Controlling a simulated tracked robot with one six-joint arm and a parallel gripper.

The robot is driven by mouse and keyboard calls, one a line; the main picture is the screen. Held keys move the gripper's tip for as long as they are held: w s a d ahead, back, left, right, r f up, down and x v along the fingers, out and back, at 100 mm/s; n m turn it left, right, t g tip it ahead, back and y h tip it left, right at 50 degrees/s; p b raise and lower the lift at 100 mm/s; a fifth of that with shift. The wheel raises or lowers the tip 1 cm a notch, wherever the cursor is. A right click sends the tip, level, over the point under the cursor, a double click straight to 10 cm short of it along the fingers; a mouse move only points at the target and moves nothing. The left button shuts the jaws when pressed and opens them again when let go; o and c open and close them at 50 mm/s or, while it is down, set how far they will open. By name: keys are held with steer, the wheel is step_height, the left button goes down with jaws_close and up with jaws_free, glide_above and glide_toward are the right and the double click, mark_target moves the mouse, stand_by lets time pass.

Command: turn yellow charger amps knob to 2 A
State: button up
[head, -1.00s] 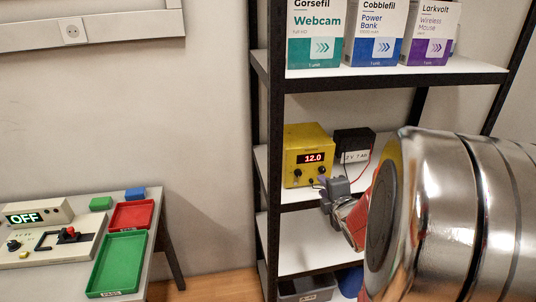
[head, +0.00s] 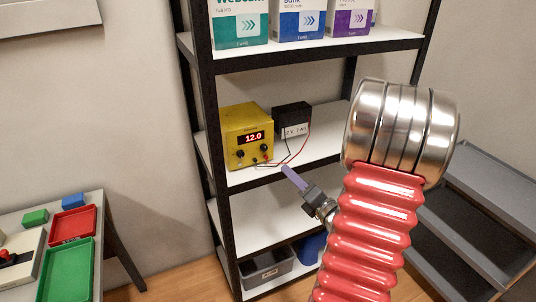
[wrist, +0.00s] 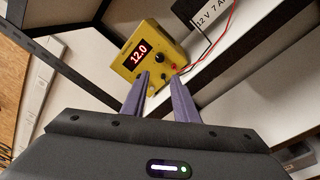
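The yellow charger (head: 236,124) stands on the middle shelf, its red display reading 12.0. Its front has a black knob at left (head: 239,153) and another at right (head: 264,147); their labels and pointer positions are too small to read. The charger (wrist: 171,38) appears tilted in the wrist view, with one black knob (wrist: 160,58) clear just beyond the fingertips. My gripper (wrist: 161,76) is open and empty, its two purple fingers spread apart. In the head view my gripper (head: 287,170) is in front of the shelf, below and right of the charger, apparently not touching it.
A black 12 V 7 Ah battery (head: 292,119) stands right of the charger, with red and black leads between them. Boxes stand on the shelf above. A black shelf post (head: 211,120) is left of the charger. A grey bin (head: 266,270) sits below.

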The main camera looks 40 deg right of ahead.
mark_target(265, 149)
steer(key=shift+w, duration=0.1)
steer(key=w, duration=0.4)
steer(key=w+d, duration=0.1)
steer(key=w, duration=0.4)
steer(key=w+d, duration=0.1)
steer(key=w, duration=0.3)
steer(key=shift+w+d, duration=0.25)
steer(key=shift+c, duration=0.2)
